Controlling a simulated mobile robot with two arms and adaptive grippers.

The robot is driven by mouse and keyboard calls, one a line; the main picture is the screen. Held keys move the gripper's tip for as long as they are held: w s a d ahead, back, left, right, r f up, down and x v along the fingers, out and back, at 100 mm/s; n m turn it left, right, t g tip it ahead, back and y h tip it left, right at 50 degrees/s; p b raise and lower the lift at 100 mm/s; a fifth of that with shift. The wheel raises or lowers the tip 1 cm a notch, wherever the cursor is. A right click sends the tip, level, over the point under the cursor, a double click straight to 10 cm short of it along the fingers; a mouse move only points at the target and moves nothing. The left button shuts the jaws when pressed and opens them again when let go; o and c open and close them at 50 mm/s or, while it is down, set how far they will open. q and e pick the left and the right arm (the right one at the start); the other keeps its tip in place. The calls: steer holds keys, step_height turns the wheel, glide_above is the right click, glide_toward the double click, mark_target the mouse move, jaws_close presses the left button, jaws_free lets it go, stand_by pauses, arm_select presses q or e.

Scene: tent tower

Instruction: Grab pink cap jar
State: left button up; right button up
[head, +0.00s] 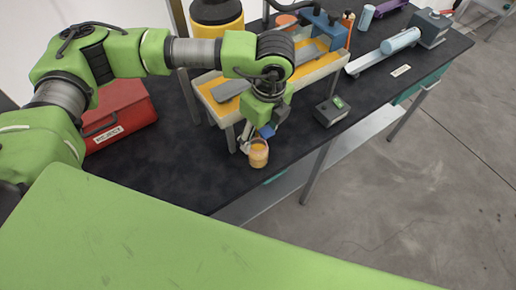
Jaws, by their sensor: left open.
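A small jar (258,156) with orange contents and a pale, slightly pinkish top stands upright on the black table, close to its front edge. It is small in view, so the cap's colour is hard to tell. My left gripper (254,142) reaches down to the jar from above and behind. Its jaws are open, with one finger at the jar's left side. The other finger is partly hidden, and I cannot tell whether the fingers touch the jar. My right gripper is not in view.
A raised tray (212,97) on legs stands just behind the jar, close to my left wrist. A red box (122,112) is at the left, a small grey device (331,111) at the right. The black table (180,170) is bare left of the jar.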

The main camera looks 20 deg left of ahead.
mark_target(258, 142)
arm_select(q)
steer(key=shift+a+f+p, duration=0.15)
steer(key=shift+f+p, duration=0.55)
steer(key=shift+p, duration=0.15)
step_height(258, 142, down, 3)
steer(key=shift+a+f+p, duration=0.15)
steer(key=shift+p, duration=0.55)
steer(key=shift+w+f, duration=0.15)
steer(key=shift+f, duration=0.1)
steer(key=c, duration=1.3)
steer(key=shift+c, duration=0.4)
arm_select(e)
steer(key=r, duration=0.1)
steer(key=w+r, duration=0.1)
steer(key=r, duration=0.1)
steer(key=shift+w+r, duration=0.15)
